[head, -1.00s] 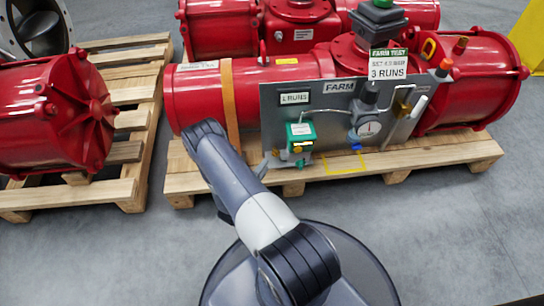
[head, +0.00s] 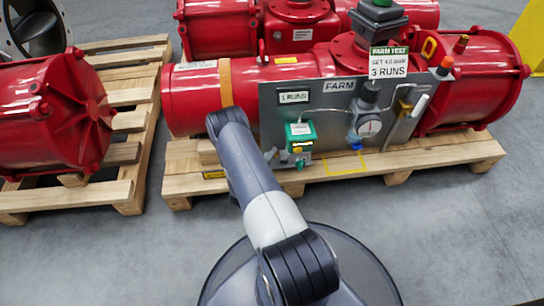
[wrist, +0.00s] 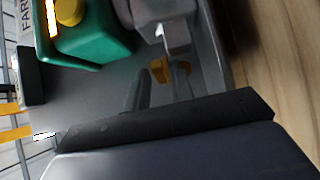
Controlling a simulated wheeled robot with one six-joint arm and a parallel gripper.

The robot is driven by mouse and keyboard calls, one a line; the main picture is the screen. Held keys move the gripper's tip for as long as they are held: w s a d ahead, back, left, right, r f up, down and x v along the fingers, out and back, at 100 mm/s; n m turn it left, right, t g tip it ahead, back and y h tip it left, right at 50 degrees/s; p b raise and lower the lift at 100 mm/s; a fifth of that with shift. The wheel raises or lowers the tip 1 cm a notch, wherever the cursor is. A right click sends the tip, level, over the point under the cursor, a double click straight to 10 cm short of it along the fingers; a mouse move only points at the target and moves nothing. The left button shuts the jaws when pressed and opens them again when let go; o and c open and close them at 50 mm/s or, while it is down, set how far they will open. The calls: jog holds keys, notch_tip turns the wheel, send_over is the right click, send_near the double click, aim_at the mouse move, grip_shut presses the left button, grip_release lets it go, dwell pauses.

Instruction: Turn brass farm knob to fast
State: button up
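A small brass knob (wrist: 170,70) shows in the wrist view against the grey panel, below a grey metal fitting (wrist: 165,25). The knob is partly covered, and its pointer and any setting marks cannot be read. A green box (wrist: 95,35) is beside the fitting; it also shows in the head view (head: 301,135). My gripper (wrist: 160,78) has its dark fingers on either side of the knob's line, with a gap between them. Contact with the knob cannot be made out. In the head view my forearm hides most of the gripper and the knob.
The grey panel (head: 330,117) carries a FARM plate (head: 340,86), a round gauge (head: 369,128) and tubing. It stands before a red actuator (head: 196,100) on a wooden pallet (head: 430,159). Another pallet (head: 127,155) is at left. The grey floor is clear in front.

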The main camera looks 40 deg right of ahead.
grip_shut()
jog(key=shift+r+n+t+y, duration=0.1)
jog(key=shift+n+t+y, duration=0.25)
jog(key=shift+t, duration=0.25)
jog(key=n+t+y, duration=0.1)
jog(key=t, duration=0.1)
jog(key=n+t+y, duration=0.1)
jog(key=n+t, duration=0.1)
jog(key=s+d+n+t+y, duration=0.1)
jog(key=y, duration=0.1)
jog(key=shift+n+t, duration=0.35)
jog(key=shift+t, duration=0.05)
jog(key=shift+d+r+n+t+y+b, duration=0.15)
jog(key=shift+n+t+y+b, duration=0.25)
jog(key=shift+n+t+y, duration=0.7)
jog(key=shift+d+f+n+t+y+b, duration=0.1)
jog(key=shift+n+t+y+b, duration=0.45)
jog(key=shift+y, duration=0.8)
jog(key=shift+r+n+y, duration=0.1)
jog(key=shift+n+y, duration=0.2)
jog(key=shift+n, duration=0.15)
jog(key=shift+o, duration=1.6)
grip_release()
jog(key=shift+a, duration=0.1)
jog(key=shift+s, duration=0.1)
jog(key=shift+s+f, duration=0.1)
jog(key=shift+f, duration=0.15)
